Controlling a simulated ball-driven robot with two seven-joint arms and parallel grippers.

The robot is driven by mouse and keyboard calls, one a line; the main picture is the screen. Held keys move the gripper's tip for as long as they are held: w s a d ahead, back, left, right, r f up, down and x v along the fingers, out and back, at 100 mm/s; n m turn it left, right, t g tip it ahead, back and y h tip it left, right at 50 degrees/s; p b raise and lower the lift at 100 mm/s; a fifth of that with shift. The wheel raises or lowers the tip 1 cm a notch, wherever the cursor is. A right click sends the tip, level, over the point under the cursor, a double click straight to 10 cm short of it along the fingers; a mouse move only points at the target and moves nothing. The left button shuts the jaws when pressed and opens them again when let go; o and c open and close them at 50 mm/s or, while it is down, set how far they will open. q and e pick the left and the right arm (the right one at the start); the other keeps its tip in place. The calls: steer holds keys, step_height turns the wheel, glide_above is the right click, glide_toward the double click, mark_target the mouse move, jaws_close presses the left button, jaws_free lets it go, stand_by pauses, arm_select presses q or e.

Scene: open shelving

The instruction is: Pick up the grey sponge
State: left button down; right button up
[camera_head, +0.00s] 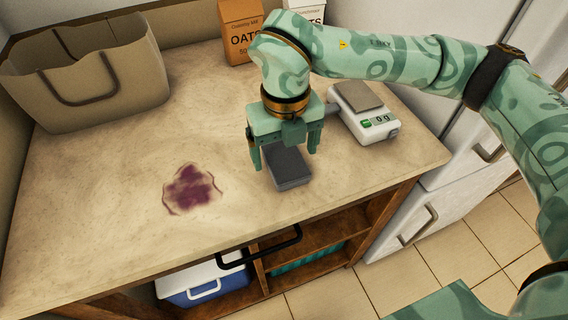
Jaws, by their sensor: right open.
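The grey sponge (289,176) is a dark grey block on the counter, near the front edge and right of the middle. My right gripper (284,163) points down over it with its jaws open, one finger on the left side of the sponge and one on the right. The far end of the sponge is partly hidden by the gripper. I cannot tell whether the fingers touch it. My left gripper is not in view.
A purple stain (191,189) lies on the counter (105,195) left of the sponge. A kitchen scale (364,113) reading 0 g stands right of the gripper. A beige bag (120,85) and an oats box (238,30) stand behind. A blue and white cooler (205,283) sits below.

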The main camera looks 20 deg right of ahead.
step_height(320, 180, down, 3)
steer(key=shift+r, duration=0.15)
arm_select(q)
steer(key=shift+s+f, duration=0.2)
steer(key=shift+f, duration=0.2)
arm_select(e)
steer(key=shift+r, duration=0.15)
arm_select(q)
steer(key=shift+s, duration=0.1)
arm_select(e)
steer(key=c, duration=1.1)
steer(key=shift+o, duration=0.2)
steer(key=shift+r, duration=0.1)
